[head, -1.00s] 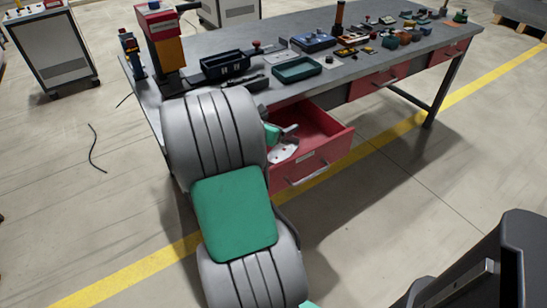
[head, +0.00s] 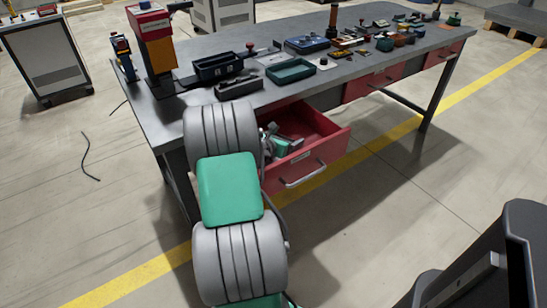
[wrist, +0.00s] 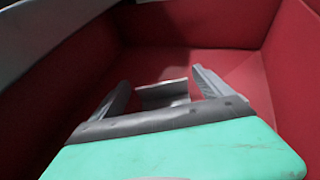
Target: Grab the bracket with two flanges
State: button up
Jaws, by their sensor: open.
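A grey metal bracket (wrist: 163,95) lies on the floor of the open red drawer (wrist: 175,60) in the wrist view. A bent edge shows along its top; its lower part is hidden behind my gripper's body, so I cannot count its flanges. My gripper (wrist: 162,85) is open, with one finger on each side of the bracket, and I see a gap on both sides. In the head view my gripper (head: 283,136) is down inside the drawer, and I cannot make out the bracket there.
The drawer's red walls stand close around my gripper; its front (head: 306,168) has a metal handle. Above is the grey workbench (head: 255,100) with a green tray (head: 290,71), a black bin (head: 217,68) and an orange-and-red press (head: 156,45). Right of the drawer is open floor.

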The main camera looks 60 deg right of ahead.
jog(key=c, duration=1.6)
